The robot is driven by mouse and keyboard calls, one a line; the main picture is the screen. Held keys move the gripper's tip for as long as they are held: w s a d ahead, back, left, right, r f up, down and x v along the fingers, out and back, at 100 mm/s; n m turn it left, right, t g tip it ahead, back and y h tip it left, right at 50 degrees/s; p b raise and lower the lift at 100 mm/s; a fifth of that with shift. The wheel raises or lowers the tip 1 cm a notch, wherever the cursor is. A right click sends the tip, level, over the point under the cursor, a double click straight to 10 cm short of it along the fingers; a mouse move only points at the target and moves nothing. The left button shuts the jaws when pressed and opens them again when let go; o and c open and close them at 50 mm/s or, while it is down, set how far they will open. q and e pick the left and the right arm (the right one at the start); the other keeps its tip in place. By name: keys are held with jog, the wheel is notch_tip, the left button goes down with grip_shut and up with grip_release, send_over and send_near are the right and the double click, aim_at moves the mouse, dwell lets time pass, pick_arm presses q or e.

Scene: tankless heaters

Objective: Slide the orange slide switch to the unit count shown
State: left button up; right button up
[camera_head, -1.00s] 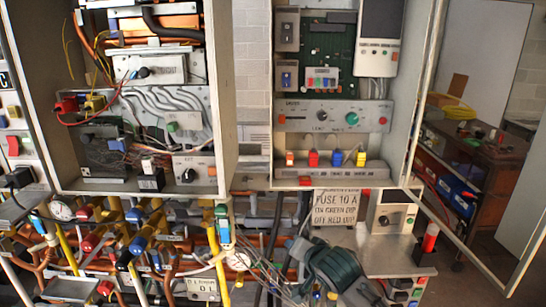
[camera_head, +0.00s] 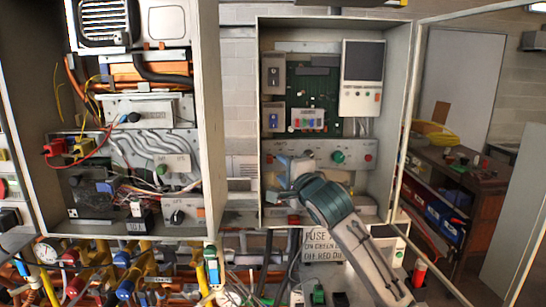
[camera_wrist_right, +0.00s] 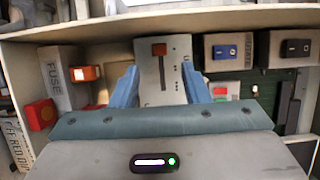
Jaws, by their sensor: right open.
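In the right wrist view a red-orange slide knob (camera_wrist_right: 159,49) sits near the top of a dark slot on a grey plate (camera_wrist_right: 147,77). My right gripper (camera_wrist_right: 159,68) is open; its two blue fingers stand on either side of the slot, a little below the knob, and nothing is between them but the plate behind. I cannot tell whether the fingers touch the plate. In the head view my right gripper (camera_head: 284,178) reaches into the right cabinet (camera_head: 262,120) and hides the knob. No unit count is legible. My left gripper is not in view.
Beside the plate are an orange rocker (camera_wrist_right: 85,73), a red block (camera_wrist_right: 42,114), a blue switch (camera_wrist_right: 224,51) and a black switch (camera_wrist_right: 295,47). Pipes and valves (camera_head: 123,275) crowd the lower left.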

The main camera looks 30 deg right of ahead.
aim_at(271, 161)
jog(key=w, duration=0.1)
jog(key=w+p, duration=0.1)
jog(key=w, duration=0.1)
jog(key=w+p, duration=0.1)
jog(key=shift+w+d+r, duration=0.15)
jog(key=shift+w+d, duration=0.2)
jog(key=shift+w, duration=0.05)
jog(key=shift+w+d+p, duration=0.15)
jog(key=shift+w+p, duration=0.15)
jog(key=shift+w, duration=0.5)
jog(key=shift+c, duration=0.2)
jog(key=shift+f, duration=0.2)
grip_shut()
